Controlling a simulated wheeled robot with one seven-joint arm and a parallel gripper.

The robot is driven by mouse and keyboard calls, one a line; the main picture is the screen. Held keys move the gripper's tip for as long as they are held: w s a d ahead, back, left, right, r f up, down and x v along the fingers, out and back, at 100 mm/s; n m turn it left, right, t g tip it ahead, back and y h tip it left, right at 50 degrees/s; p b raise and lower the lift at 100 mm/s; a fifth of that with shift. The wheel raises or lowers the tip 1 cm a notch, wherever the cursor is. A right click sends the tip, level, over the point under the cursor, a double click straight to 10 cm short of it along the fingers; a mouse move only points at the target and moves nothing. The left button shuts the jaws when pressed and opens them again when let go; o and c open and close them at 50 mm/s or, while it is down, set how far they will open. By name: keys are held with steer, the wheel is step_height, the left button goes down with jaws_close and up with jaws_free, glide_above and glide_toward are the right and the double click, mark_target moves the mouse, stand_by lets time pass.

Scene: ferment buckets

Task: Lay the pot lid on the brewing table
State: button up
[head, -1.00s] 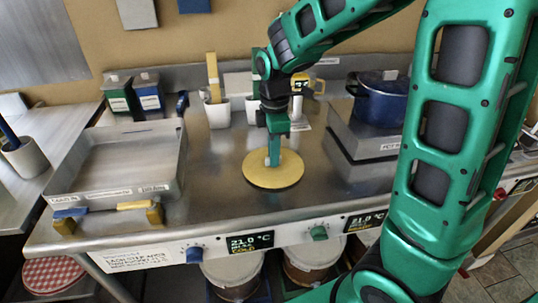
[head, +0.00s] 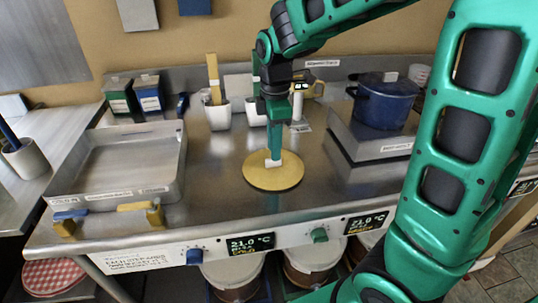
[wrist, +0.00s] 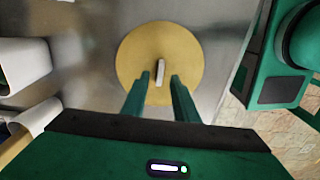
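The pot lid, a round yellow disc (head: 287,178) with a pale upright grip, lies flat on the bare metal of the brewing table (head: 225,190), left of the hot plate. It also shows in the wrist view (wrist: 135,60). My gripper (head: 272,152) points down just above the lid. In the wrist view, my gripper (wrist: 160,88) has its two fingers apart, with a gap on both sides of the pale grip. The fingers look clear of the grip. The head view shows the grip below the fingertips.
A blue pot (head: 385,105) stands on a hot plate (head: 365,145) to the right. A shallow metal tray (head: 183,165) is at the left. White cups (head: 218,117) stand behind the lid. Bare table surrounds the lid.

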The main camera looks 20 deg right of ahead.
step_height(320, 180, up, 8)
steer(key=s+d+f+m, duration=0.3)
steer(key=s+d+m, duration=0.5)
steer(key=s+m, duration=0.3)
steer(key=s+d+f+m, duration=0.4)
steer(key=s+d+m, duration=0.4)
steer(key=s+m, duration=0.3)
steer(key=shift+s+d+f, duration=0.2)
steer(key=shift+s+f, duration=0.05)
steer(key=shift+s, duration=0.9)
